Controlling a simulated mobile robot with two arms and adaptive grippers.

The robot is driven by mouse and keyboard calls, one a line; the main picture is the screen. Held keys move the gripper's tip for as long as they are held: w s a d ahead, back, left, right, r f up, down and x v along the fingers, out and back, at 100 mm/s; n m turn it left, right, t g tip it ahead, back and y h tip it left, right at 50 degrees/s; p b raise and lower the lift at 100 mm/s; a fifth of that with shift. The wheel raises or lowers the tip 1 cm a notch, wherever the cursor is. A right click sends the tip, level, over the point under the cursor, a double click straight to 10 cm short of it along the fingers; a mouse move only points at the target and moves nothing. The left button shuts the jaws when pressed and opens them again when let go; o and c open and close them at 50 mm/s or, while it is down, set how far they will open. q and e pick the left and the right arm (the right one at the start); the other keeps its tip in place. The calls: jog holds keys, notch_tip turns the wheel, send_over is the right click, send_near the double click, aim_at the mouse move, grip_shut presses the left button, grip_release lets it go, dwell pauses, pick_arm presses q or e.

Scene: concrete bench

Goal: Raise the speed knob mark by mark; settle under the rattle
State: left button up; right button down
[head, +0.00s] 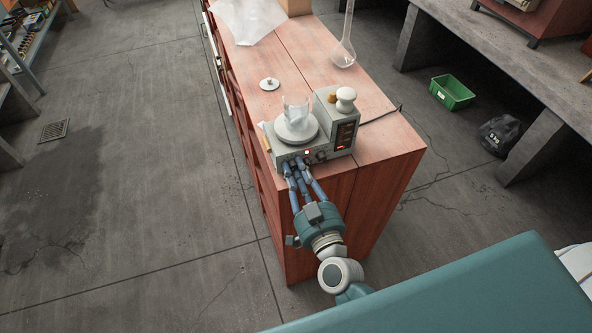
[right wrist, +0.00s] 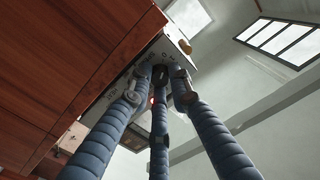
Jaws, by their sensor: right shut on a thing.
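The grey stirrer (head: 279,154) stands at the near end of the red-brown cabinet top. A glass beaker (head: 295,108) with clear content sits on its round plate (head: 297,131). My right gripper (head: 298,164) reaches up to the stirrer's front panel, its three blue fingers closed around a knob there. The fingers mostly hide that knob in the head view. In the right wrist view the fingertips (right wrist: 160,76) meet at a dark knob on the marked panel; its pointer cannot be read. A second dark knob (head: 321,157) and a small lit lamp (head: 307,152) show beside the fingers. My left gripper is out of view.
A grey box (head: 330,104) with a white knobbed top and a small red display adjoins the stirrer. A cable runs right. A green crate (head: 452,92) is on the floor.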

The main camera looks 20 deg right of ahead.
jog(key=m, duration=0.4)
jog(key=m+p, duration=0.1)
jog(key=m, duration=0.1)
jog(key=shift+s+a+f+m, duration=0.1)
jog(key=shift+a+f+m, duration=0.05)
jog(key=shift+f+m, duration=0.15)
jog(key=m, duration=0.3)
jog(key=shift+m, duration=2.1)
jog(key=shift+a, duration=0.1)
